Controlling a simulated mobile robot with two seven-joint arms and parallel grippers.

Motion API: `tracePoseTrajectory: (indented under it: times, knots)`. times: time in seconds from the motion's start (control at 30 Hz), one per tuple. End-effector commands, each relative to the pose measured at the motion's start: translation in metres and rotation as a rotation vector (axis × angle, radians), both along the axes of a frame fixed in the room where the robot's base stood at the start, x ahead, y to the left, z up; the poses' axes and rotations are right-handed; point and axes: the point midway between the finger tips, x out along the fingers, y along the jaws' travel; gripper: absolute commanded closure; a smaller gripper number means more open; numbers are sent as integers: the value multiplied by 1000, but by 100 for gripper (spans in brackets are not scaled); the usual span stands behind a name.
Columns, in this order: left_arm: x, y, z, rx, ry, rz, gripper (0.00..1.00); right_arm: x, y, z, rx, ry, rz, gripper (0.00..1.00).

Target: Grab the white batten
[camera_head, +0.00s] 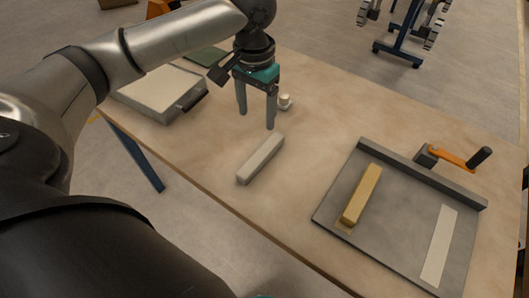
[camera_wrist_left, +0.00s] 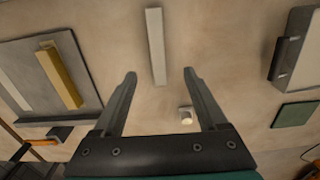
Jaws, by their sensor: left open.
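The white batten (camera_head: 260,159) lies flat on the wooden table near its front edge, left of the metal tray. It also shows in the left wrist view (camera_wrist_left: 156,45), just beyond and between the fingertips. My left gripper (camera_head: 256,118) points down above the table, open and empty. It is behind the batten in the head view and apart from it. The fingers also show in the left wrist view (camera_wrist_left: 159,76), spread wide. My right gripper is not in view.
A grey tray (camera_head: 335,195) with an orange crank (camera_head: 452,158) holds a yellow bar (camera_head: 361,194) and a flat white strip (camera_head: 439,247). A small white knob (camera_head: 285,102) stands beside my left gripper. A pale-topped box (camera_head: 160,90) and a green pad (camera_head: 206,56) are at the left.

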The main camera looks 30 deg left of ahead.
Motion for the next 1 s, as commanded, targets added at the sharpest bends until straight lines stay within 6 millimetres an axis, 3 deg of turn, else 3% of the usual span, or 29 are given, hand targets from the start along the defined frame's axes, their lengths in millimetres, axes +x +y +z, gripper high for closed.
tracePoseTrajectory:
  times: [0.3, 0.77, 1.0]
  knots:
    - [-1, -1, -71, 0, 3, -3, 25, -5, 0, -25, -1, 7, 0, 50]
    - [4, -4, -109, 0, 0, -4, 25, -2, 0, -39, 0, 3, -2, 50]
    - [6, -7, -143, 1, 0, -5, 25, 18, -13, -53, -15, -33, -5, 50]
